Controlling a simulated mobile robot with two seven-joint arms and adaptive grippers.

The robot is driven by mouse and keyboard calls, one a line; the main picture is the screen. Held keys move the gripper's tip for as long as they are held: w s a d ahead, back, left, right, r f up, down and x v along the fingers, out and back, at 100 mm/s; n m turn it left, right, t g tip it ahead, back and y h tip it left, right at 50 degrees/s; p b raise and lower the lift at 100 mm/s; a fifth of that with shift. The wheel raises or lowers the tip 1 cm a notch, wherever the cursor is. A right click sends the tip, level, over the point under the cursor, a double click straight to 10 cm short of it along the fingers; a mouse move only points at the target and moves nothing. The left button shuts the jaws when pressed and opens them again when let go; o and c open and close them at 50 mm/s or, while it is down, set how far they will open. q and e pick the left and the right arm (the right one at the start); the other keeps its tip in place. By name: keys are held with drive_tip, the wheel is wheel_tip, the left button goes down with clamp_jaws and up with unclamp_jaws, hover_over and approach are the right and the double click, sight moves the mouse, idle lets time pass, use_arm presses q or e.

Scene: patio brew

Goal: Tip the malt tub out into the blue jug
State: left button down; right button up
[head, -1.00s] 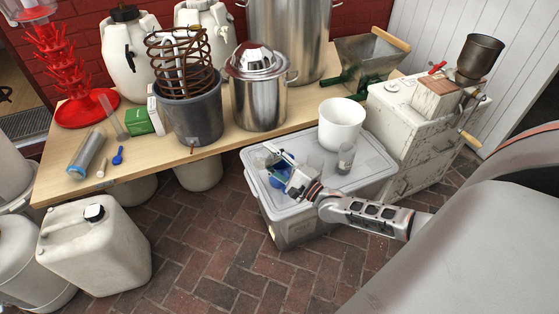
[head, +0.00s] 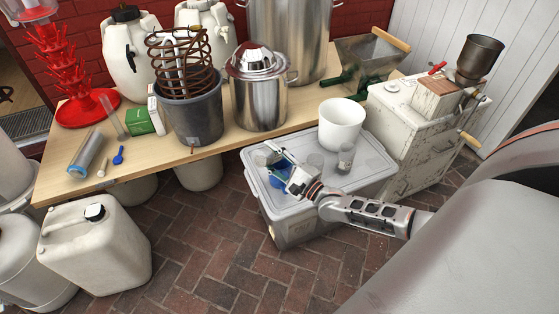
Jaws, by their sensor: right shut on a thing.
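The blue jug (head: 279,180) stands on the grey lid of a storage box, partly hidden by my right gripper (head: 274,158). My right gripper reaches in from the right, above the jug, and is shut on a small clear tub (head: 261,158), which I take to be the malt tub. The tub is at the left of the fingers, over or beside the jug's far left side; I cannot tell which. Its contents and exact tilt are too small to make out. My left gripper is not in view.
The lidded storage box (head: 352,185) also carries a white bucket (head: 342,127), a clear cup (head: 315,161) and a small jar (head: 345,160). Behind is a wooden table (head: 140,170) with a steel pot (head: 258,100). A white mill cabinet (head: 412,125) stands at right.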

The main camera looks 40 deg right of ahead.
drive_tip(key=shift+d+r+m, duration=0.15)
drive_tip(key=shift+d+m, duration=0.05)
drive_tip(key=shift+m, duration=0.3)
idle(1.5)
